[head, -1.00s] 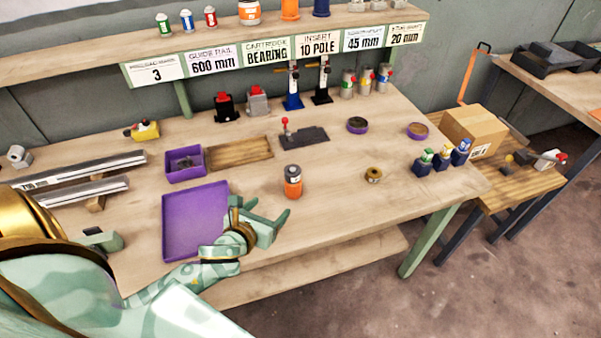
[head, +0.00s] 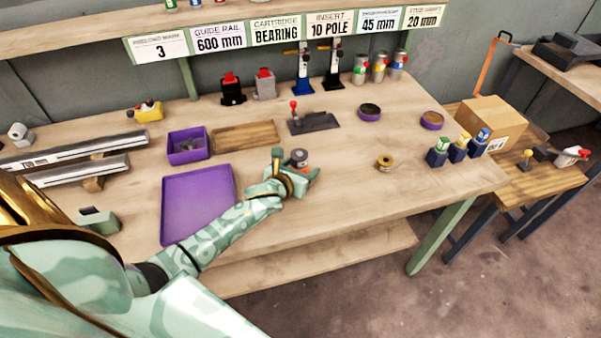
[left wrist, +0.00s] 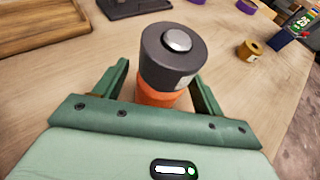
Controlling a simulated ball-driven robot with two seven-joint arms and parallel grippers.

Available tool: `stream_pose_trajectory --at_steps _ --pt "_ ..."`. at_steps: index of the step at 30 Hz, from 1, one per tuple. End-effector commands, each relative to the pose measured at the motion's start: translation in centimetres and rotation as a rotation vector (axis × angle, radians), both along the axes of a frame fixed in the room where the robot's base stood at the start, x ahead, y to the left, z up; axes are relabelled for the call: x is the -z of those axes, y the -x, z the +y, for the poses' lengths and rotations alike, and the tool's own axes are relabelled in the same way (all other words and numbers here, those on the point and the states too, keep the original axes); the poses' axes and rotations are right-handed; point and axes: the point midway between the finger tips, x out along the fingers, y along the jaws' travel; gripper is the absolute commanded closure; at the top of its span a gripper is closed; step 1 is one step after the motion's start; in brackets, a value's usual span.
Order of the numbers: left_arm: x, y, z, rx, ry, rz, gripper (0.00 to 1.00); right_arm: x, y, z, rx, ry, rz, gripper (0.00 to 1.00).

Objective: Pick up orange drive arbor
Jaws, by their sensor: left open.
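The orange drive arbor (left wrist: 160,97) stands upright on the bench, with a dark grey cylindrical top and a silver button on it. In the head view only its grey top (head: 299,156) shows clearly; my gripper hides most of the rest. My left gripper (head: 293,168) is at the arbor. In the left wrist view, the open left gripper (left wrist: 165,88) has one finger on each side of the arbor, with a visible gap at least on the left. My right gripper is not in view.
A purple tray (head: 198,203) lies left of my left gripper. A brass ring (head: 385,163) lies to the right. A dark plate with a red-knobbed lever (head: 313,122) is behind the arbor. Bare bench lies between these.

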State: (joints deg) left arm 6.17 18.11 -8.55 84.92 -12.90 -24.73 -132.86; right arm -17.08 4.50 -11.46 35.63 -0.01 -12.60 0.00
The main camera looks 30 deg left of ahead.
Motion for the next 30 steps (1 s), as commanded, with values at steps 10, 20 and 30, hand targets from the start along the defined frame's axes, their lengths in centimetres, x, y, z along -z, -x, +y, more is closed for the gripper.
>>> stream_pose_trajectory --at_steps 10,20,30 --pt "0.0 -0.1 0.0 0.0 -0.001 0.0 0.61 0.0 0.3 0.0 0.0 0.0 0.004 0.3" --pt "-0.2 -0.2 0.0 0.001 0.0 -0.003 0.91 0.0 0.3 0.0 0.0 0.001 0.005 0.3" --pt "-2.5 -0.3 0.1 0.001 -0.004 -0.007 0.91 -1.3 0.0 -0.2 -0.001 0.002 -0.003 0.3"
